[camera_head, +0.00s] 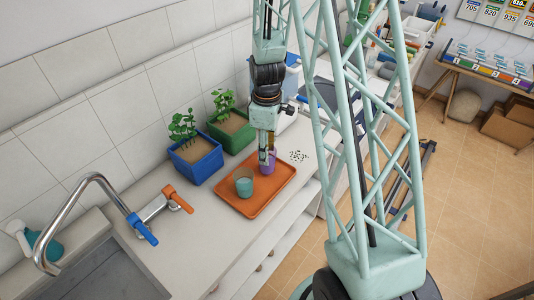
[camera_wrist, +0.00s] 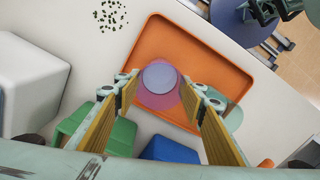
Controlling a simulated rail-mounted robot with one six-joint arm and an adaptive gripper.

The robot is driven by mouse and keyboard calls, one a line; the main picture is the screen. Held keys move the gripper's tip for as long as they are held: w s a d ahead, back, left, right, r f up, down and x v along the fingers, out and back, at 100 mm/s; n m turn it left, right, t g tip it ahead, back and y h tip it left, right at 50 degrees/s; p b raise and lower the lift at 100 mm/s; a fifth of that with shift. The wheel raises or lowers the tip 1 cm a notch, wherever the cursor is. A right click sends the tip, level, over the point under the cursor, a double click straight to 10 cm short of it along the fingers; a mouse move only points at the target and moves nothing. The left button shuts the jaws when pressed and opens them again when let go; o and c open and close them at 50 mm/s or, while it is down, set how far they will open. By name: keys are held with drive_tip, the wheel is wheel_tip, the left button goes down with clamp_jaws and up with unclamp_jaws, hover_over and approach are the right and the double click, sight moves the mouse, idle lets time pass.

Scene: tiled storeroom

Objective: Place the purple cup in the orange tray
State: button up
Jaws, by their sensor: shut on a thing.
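The purple cup (camera_head: 267,163) is upright between the fingers of my gripper (camera_head: 267,153), over the far part of the orange tray (camera_head: 270,192). In the wrist view the purple cup (camera_wrist: 160,84) lies between the two fingertips of my gripper (camera_wrist: 163,90), with the orange tray (camera_wrist: 190,45) behind it. My gripper is shut on the purple cup. I cannot tell whether the cup's base touches the tray. A teal cup (camera_head: 243,186) stands in the nearer part of the tray, and it shows partly behind a finger in the wrist view (camera_wrist: 234,118).
A blue planter (camera_head: 195,160) and a green planter (camera_head: 232,132) stand along the wall beside the tray. A faucet (camera_head: 95,190) and sink are at the lower left. Dark specks (camera_head: 298,156) lie on the counter right of the tray.

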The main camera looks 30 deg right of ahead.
drive_tip(key=shift+f, duration=0.6)
drive_tip(key=shift+f, duration=0.2)
drive_tip(key=o, duration=1.2)
drive_tip(key=shift+o, duration=0.2)
drive_tip(key=shift+r, duration=0.2)
wheel_tip(320, 180, up, 12)
drive_tip(key=shift+r, duration=0.1)
idle(0.6)
